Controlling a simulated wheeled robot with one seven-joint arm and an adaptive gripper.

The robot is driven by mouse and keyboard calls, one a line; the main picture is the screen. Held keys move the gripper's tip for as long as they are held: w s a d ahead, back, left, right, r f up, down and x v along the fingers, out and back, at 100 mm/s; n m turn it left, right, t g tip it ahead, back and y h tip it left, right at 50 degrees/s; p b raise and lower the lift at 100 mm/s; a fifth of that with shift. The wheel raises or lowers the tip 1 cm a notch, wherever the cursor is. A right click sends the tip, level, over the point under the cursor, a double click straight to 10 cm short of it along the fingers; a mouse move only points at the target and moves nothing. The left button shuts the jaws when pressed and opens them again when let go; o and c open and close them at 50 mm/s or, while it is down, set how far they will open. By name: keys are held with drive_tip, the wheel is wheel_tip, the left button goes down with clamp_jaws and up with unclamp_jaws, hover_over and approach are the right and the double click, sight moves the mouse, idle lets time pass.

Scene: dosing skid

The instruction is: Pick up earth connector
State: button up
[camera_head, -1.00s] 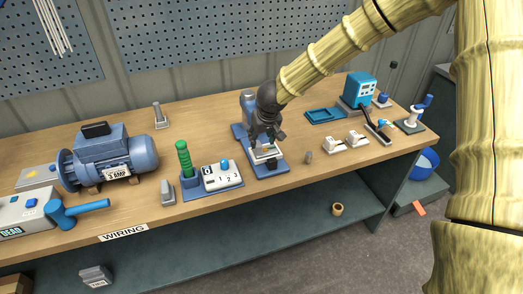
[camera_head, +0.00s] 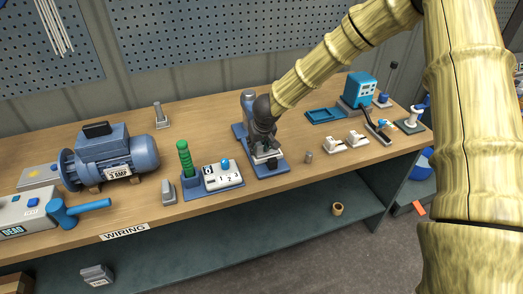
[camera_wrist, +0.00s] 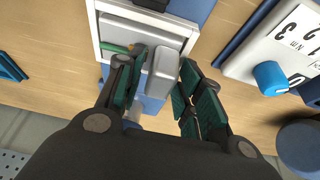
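My gripper (camera_wrist: 164,80) is over the blue-based fixture (camera_head: 271,172) near the middle of the bench. In the wrist view its dark green-padded fingers stand apart on either side of a light grey upright block (camera_wrist: 163,72). This block may be the earth connector; I see no label on it. The left finger is very close to the block, and I cannot tell whether it touches. A white frame (camera_wrist: 108,28) and a small green part (camera_wrist: 116,48) lie beside it. In the head view my gripper hides most of the block.
A numbered white box with a blue knob (camera_head: 222,177) and a green-handled tool (camera_head: 185,158) stand left of the fixture. A blue motor (camera_head: 112,160) is further left. Small white switches (camera_head: 334,144) and a grey peg (camera_head: 309,157) are to the right.

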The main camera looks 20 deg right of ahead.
clamp_jaws()
drive_tip(key=shift+r, duration=0.15)
